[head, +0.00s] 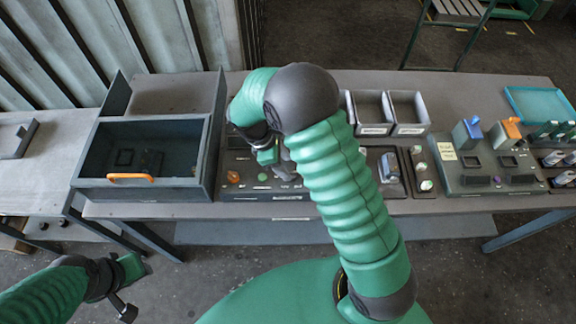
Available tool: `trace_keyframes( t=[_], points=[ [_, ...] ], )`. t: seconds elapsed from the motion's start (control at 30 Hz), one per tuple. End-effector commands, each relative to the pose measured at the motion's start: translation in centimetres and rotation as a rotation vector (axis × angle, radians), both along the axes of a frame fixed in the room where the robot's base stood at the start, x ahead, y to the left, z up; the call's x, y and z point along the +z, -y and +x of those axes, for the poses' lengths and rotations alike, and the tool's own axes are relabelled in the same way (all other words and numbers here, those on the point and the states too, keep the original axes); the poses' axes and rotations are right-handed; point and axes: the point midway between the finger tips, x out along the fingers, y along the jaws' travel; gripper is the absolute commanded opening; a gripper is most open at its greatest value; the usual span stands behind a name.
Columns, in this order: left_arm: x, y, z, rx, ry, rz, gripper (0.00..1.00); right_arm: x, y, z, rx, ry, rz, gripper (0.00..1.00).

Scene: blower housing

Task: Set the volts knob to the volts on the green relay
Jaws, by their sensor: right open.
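My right gripper (272,158) hangs over the dark control panel (245,193) on the bench, partly hidden by my arm. It is open, and nothing shows between its fingers. The panel carries an orange knob (233,177) and a green button (262,177), both left of the gripper. Small dark parts by the gripper are unclear, and I cannot tell which control is the volts knob. Green cylindrical parts (547,130) stand at the far right; I cannot tell whether one is the green relay, and no volts marking is readable. My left gripper (128,289) is low at the left, away from the bench.
An open dark box (90,183) with an orange handle stands left of the panel. Light bins (410,129) are behind my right arm.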

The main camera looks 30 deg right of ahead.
Motion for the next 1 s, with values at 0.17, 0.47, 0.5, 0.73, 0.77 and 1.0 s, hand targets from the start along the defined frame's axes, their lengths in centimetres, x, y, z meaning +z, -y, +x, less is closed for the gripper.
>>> trace_keyframes(
  t=[0.17, 0.47, 0.5, 0.73, 0.77, 1.0],
  points=[
    [0.5, 0.0, 0.0, 0.0, 0.0, 0.0, 0.36, -2.1, 0.8, -0.8, 0.0, 0.001, 0.0, 0.54],
    [0.4, 0.0, 0.0, 0.0, 0.0, 0.0, 0.36, -2.6, 0.9, -0.6, 0.001, 0.002, 0.0, 0.54],
    [0.4, 0.0, 0.0, 0.0, 0.0, 0.0, 0.36, -2.6, 0.9, -0.6, 0.0, 0.001, 0.0, 0.5],
    [0.4, 0.0, 0.0, 0.0, 0.0, 0.0, 0.36, -2.6, 0.9, -0.6, 0.001, 0.003, 0.0, 0.2],
    [0.4, 0.0, 0.0, 0.0, 0.0, 0.0, 0.36, -2.6, 0.9, -0.6, 0.001, 0.003, 0.0, 0.16],
    [0.4, 0.0, 0.0, 0.0, 0.0, 0.0, 0.36, -2.5, 1.0, -0.6, 0.001, 0.003, -0.002, 0.0]
  ],
)
